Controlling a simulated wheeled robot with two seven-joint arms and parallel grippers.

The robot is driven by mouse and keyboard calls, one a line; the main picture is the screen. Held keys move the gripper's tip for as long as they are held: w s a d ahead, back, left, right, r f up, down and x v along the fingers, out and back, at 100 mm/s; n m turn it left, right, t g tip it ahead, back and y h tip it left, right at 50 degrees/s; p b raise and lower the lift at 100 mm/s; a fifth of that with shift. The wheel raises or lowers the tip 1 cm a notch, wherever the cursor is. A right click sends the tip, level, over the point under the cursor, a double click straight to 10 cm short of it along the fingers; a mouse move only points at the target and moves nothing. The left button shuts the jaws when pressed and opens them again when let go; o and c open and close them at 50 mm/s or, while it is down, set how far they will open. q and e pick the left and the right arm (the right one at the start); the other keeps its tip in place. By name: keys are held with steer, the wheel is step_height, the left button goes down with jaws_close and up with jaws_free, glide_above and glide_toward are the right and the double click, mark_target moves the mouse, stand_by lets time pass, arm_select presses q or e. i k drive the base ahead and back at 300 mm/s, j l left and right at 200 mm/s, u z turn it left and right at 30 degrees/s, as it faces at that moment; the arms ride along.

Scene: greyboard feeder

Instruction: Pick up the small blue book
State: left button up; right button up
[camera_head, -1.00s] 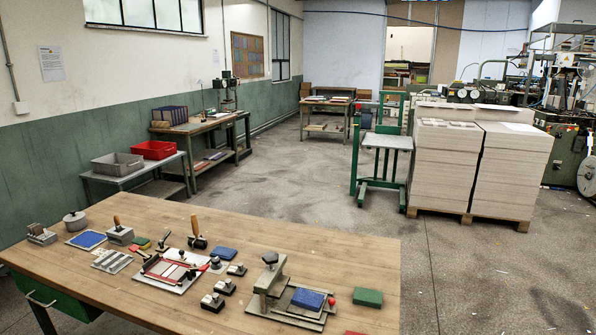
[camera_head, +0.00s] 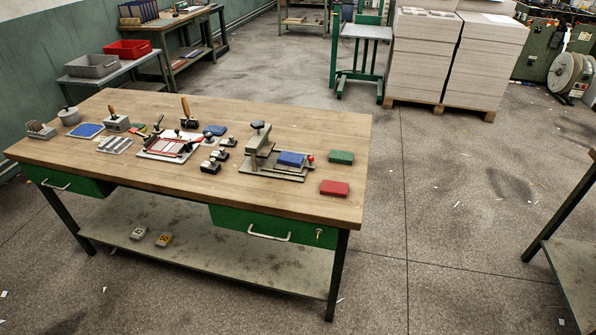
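Several blue things lie on the wooden workbench (camera_head: 235,190). A blue block like a small book (camera_head: 291,159) rests on the base of a grey hand press (camera_head: 258,150), right of its upright. A smaller blue block (camera_head: 215,130) lies flat behind the small black-and-metal tools. A flat blue pad (camera_head: 86,130) lies at the bench's left. I cannot tell for sure which is the small blue book. A green book-like block (camera_head: 341,157) and a red one (camera_head: 335,188) lie at the right end. Neither of my grippers is in view.
A tool board (camera_head: 168,147) and several hand tools fill the bench's middle and left. Its front strip is clear. Grey floor is open to the right, up to another table (camera_head: 576,270). Paper stacks on a pallet (camera_head: 440,105) stand behind.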

mark_target(289, 159)
steer(key=i+l+u, duration=0.2)
steer(key=l, duration=0.45)
steer(key=i+l+u, duration=0.2)
steer(key=l, duration=0.5)
steer(key=i+l+u, duration=0.15)
steer(key=l, duration=0.55)
steer(key=l+u, duration=0.2)
steer(key=l, duration=0.5)
